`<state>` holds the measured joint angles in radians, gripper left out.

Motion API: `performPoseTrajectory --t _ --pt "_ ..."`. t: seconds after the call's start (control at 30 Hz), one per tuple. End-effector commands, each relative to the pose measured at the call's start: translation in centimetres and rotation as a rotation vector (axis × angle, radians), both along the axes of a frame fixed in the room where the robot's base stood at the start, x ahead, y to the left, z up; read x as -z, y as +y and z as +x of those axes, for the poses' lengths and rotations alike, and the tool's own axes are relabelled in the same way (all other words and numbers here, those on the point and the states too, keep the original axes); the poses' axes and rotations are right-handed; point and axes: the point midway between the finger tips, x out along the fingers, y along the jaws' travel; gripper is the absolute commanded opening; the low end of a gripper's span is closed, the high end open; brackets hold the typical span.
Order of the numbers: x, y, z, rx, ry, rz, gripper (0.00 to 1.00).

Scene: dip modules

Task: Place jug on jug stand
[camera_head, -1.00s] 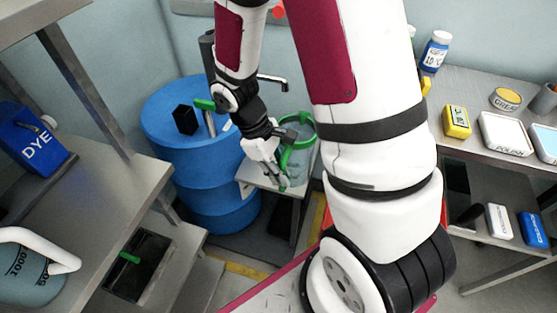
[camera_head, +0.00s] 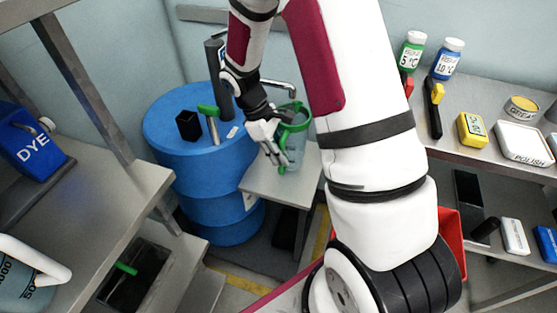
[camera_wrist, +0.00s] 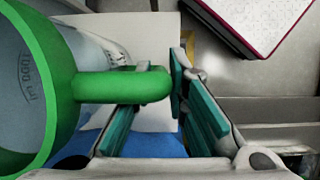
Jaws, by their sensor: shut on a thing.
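The jug (camera_head: 297,148) is clear with a green rim and green handle. In the head view it is upright beside the blue barrel, over the small grey table. My gripper (camera_head: 277,161) is at its left side. In the wrist view the jug (camera_wrist: 35,85) fills the left edge, and its handle (camera_wrist: 110,86) reaches between the fingers of my gripper (camera_wrist: 175,92), which are shut on it. The small grey table (camera_head: 268,190) may be the jug stand; I cannot tell. Whether the jug's base touches it is unclear.
The blue barrel (camera_head: 165,130) with a tap and black cup (camera_head: 188,126) stands close left of the jug. A right-hand bench holds bottles and tubs. A left shelf holds a DYE container (camera_head: 30,147) and another large jug (camera_head: 25,285).

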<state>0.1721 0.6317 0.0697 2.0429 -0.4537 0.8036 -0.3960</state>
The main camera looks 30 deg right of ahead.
Motion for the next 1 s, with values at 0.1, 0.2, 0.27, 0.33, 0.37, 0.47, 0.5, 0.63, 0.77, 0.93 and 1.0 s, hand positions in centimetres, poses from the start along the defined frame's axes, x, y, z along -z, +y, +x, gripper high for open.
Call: performPoseTrajectory --t 0.1,0.2,0.27,0.33,0.37,0.47,0.5,0.63,0.77,0.93,1.0 --pt "0.1 -0.3 1.0 0.001 -0.002 0.000 0.00" --pt "0.5 -0.4 1.1 0.000 0.001 0.000 0.00" --pt "1.1 -0.4 1.0 -0.001 0.002 0.000 0.00" --pt "2.0 -0.4 1.0 -0.001 0.003 0.000 0.00" --pt "2.5 -0.4 1.0 -0.002 0.003 0.000 0.00" --pt "3.5 -0.4 1.0 -0.001 0.002 0.000 0.00" --pt "3.6 -0.4 1.0 0.000 0.000 0.000 0.00" --pt "3.6 -0.4 1.1 0.000 -0.001 0.000 0.00" --pt "3.7 -0.4 1.0 0.000 0.000 0.000 0.00" --pt "3.8 -0.3 1.0 0.000 -0.001 0.001 0.34" --pt "3.8 -0.3 1.0 0.000 -0.001 0.001 0.34"
